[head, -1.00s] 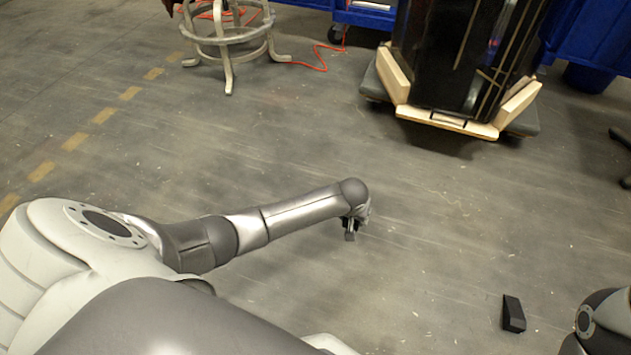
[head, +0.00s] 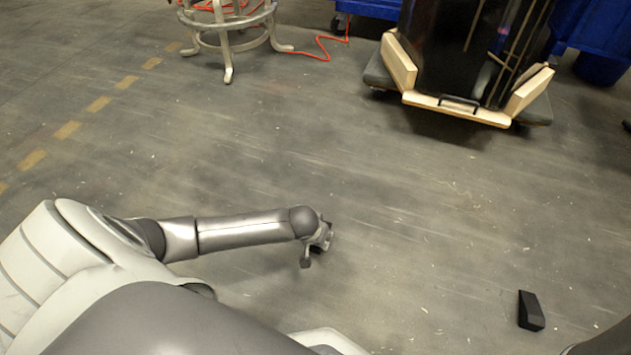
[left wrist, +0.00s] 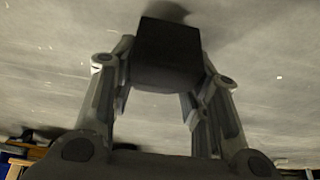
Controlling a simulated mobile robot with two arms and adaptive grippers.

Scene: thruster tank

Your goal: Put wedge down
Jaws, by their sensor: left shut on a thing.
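My left gripper (head: 318,243) is at the end of my left arm, low over the open floor near the middle of the head view. It is shut on a dark wedge (left wrist: 167,52), which shows between the fingers in the left wrist view. A dark shadow lies on the floor just beyond that wedge; whether the wedge touches the floor I cannot tell. A second black wedge (head: 530,310) lies on the floor at the lower right of the head view, apart from the gripper. My right gripper is out of view.
A tall black tank (head: 470,50) stands on a wheeled base with wooden blocks (head: 455,109) at the upper right. A metal stool (head: 228,25) and an orange cable (head: 325,42) are at the top. Blue bins stand behind. The floor between is clear.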

